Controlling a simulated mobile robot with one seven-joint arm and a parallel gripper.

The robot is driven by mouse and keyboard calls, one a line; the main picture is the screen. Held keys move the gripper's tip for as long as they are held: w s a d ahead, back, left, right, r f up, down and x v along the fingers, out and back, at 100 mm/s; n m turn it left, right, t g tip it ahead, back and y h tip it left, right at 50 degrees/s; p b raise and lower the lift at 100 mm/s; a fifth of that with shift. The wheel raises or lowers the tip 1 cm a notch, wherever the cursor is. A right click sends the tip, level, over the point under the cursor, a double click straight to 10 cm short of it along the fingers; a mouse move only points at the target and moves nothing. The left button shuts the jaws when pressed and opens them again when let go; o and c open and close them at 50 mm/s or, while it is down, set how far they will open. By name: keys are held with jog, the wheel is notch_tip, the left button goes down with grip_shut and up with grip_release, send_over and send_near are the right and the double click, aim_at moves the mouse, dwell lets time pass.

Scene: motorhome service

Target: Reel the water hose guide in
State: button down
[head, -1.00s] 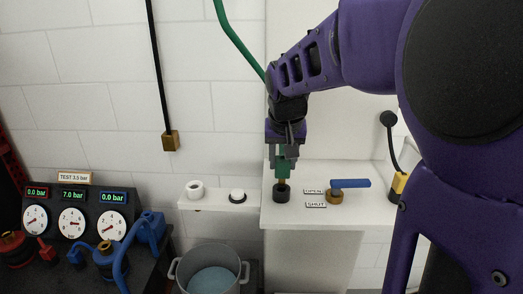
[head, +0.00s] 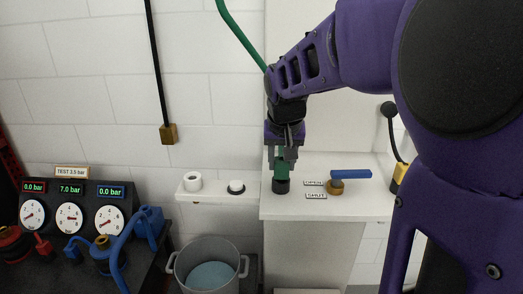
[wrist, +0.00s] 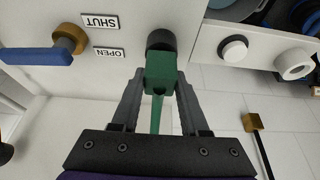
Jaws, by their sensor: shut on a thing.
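My gripper (head: 285,155) is shut on a green hose end piece (head: 282,171) and holds it upright. In the wrist view the green piece (wrist: 160,76) sits between my two fingers, its tip meeting a black round socket (wrist: 161,40) on the white ledge. In the head view this socket (head: 281,186) is directly under the piece, and no gap shows between them. How deep the tip sits is hidden. The green hose (head: 236,37) comes down from above and passes behind my arm.
A blue-handled valve (head: 350,175) stands right of the socket, beside OPEN and SHUT labels (head: 315,190). Left are a white roll (head: 193,182), a white button (head: 236,187), a grey pot (head: 211,268) and a gauge panel (head: 71,210). A black cord with brass end (head: 168,134) hangs on the wall.

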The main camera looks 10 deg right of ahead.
jog(key=shift+f, duration=0.35)
jog(key=shift+c, duration=1.7)
grip_release()
